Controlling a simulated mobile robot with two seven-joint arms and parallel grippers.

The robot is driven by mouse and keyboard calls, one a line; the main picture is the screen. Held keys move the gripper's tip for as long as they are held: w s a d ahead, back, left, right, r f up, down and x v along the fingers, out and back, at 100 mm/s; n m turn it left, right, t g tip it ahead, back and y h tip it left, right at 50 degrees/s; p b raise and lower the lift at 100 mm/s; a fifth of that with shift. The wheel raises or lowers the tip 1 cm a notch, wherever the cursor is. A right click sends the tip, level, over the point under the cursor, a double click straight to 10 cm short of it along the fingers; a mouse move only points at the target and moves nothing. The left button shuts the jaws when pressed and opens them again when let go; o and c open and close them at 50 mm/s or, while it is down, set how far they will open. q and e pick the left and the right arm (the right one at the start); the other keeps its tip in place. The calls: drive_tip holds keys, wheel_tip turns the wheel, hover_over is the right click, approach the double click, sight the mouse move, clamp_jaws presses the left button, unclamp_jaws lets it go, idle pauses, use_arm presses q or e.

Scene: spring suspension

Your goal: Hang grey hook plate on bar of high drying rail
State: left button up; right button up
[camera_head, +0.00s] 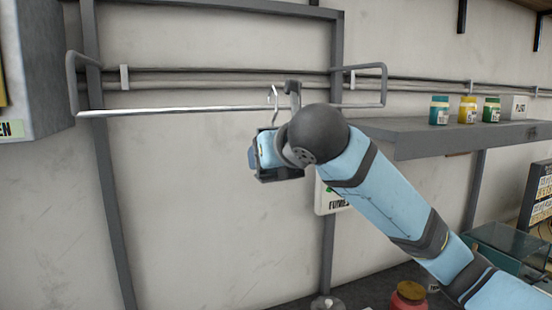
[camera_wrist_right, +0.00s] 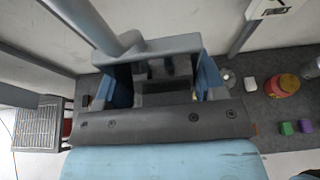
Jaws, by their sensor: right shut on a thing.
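The high drying rail's thin pale bar (camera_head: 170,111) runs across the head view between two grey end brackets. My right gripper (camera_head: 268,155) is just below the bar, right of its middle, with my arm's dark wrist partly covering it. Above the gripper, a dark grey hook part (camera_head: 293,88) of the hook plate stands upright at bar height. A thin bright hook (camera_head: 273,96) shows just left of it. I cannot tell whether either rests on the bar. In the right wrist view the grey plate (camera_wrist_right: 155,47) sits between the jaws of my gripper (camera_wrist_right: 165,75). My left gripper is out of view.
A grey cabinet (camera_head: 36,70) stands at the left edge. Pipes run along the wall behind the rail. The wall space below the bar's left half is clear.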

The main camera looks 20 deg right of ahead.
drive_tip(key=x, duration=0.7)
drive_tip(key=shift+w+r, duration=0.15)
drive_tip(key=shift+w, duration=0.15)
idle(0.3)
drive_tip(key=o, duration=1.1)
drive_tip(key=shift+s, duration=0.1)
